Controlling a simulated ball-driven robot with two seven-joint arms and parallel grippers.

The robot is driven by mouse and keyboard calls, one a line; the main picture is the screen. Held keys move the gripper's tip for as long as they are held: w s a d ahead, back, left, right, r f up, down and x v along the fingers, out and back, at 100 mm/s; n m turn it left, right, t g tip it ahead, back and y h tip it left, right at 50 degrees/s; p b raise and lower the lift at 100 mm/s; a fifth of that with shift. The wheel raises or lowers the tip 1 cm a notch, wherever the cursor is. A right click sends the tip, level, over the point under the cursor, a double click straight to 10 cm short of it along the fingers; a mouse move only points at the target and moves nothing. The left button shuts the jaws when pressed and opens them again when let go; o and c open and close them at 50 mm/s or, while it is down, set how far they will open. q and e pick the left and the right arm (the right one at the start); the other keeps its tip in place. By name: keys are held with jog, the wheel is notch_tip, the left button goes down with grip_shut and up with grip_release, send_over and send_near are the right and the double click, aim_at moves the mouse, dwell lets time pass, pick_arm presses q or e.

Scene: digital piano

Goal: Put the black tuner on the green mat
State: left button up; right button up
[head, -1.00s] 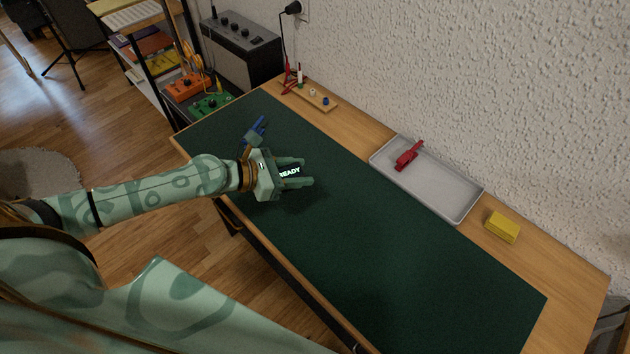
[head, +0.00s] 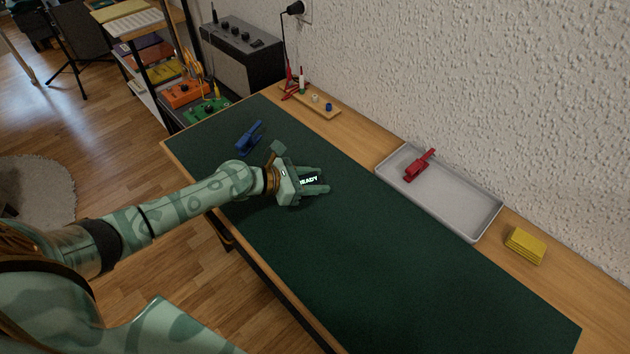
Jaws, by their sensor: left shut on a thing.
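The black tuner (head: 309,181), its small screen reading "READY", is between the fingers of my left gripper (head: 314,181). The gripper is shut on it. Both are over the left half of the green mat (head: 400,270), and I cannot tell whether the tuner touches the mat. The mat is dark green and covers most of the table top. My right gripper is not in view.
A blue clamp-like object (head: 249,138) lies on the mat's far left. A grey tray (head: 450,205) holding a red clamp-like object (head: 418,167) stands along the wall. A yellow block (head: 525,246) and a wooden strip (head: 318,104) flank it. The mat's right half is bare.

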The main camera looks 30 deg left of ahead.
pick_arm(q)
jog(key=shift+f, duration=0.1)
jog(key=o, duration=1)
jog(key=shift+c, duration=0.2)
jog(key=shift+s+a+r, duration=0.2)
jog(key=shift+r, duration=0.1)
jog(key=p+v, duration=0.2)
jog(key=v, duration=0.9)
jog(key=shift+s+a, duration=0.1)
jog(key=shift+s, duration=0.15)
